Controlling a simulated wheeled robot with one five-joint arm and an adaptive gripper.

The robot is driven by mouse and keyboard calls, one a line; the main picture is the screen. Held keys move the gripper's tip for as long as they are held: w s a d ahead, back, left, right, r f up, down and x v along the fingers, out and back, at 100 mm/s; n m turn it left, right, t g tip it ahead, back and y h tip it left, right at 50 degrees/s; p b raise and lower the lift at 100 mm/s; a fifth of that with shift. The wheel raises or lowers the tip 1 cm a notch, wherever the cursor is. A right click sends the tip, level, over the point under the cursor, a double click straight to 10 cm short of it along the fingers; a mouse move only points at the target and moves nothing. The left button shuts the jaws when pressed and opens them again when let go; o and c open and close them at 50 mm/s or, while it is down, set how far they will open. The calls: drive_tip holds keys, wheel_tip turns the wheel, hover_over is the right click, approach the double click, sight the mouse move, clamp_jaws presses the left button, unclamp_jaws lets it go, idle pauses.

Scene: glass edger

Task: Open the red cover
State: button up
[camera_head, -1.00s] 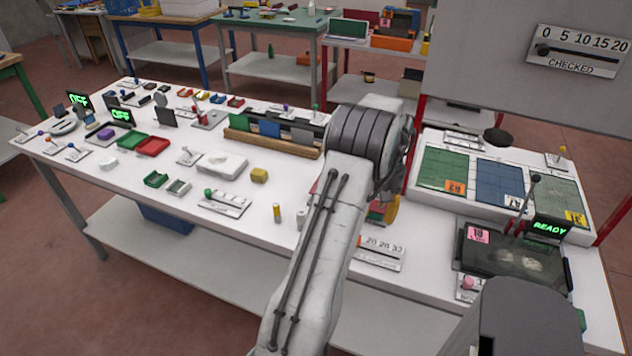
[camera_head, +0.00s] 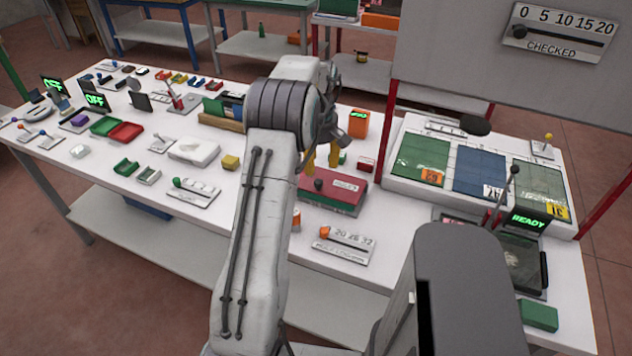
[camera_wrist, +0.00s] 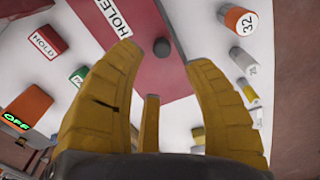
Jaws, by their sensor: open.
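The red cover (camera_head: 335,186) is a flat red lid with a dark round knob (camera_head: 319,184) and a white label, on a box in the middle of the bench. It looks closed. In the wrist view the red cover (camera_wrist: 185,60) lies ahead of my fingers, with the dark knob (camera_wrist: 161,47) just beyond the fingertips and a partly readable label "HOLE" beside it. My gripper (camera_wrist: 165,55) has yellow fingers spread apart with nothing between them. In the head view my gripper (camera_head: 322,160) is above the cover's far left part; my arm hides some of the bench.
An orange "HOLD"-side box with a green display (camera_head: 358,123) stands behind the cover. A scale plate with an orange knob (camera_head: 343,243) lies in front. Green, blue and grey panels (camera_head: 480,173) are to the right, near a READY display (camera_head: 528,220).

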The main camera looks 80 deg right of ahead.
sight(319, 181)
drive_tip(key=shift+a+f+n, duration=0.15)
drive_tip(key=shift+n, duration=0.95)
drive_tip(key=shift+f+p, duration=0.35)
drive_tip(key=shift+f, duration=3.2)
drive_tip(key=shift+o, duration=0.3)
clamp_jaws()
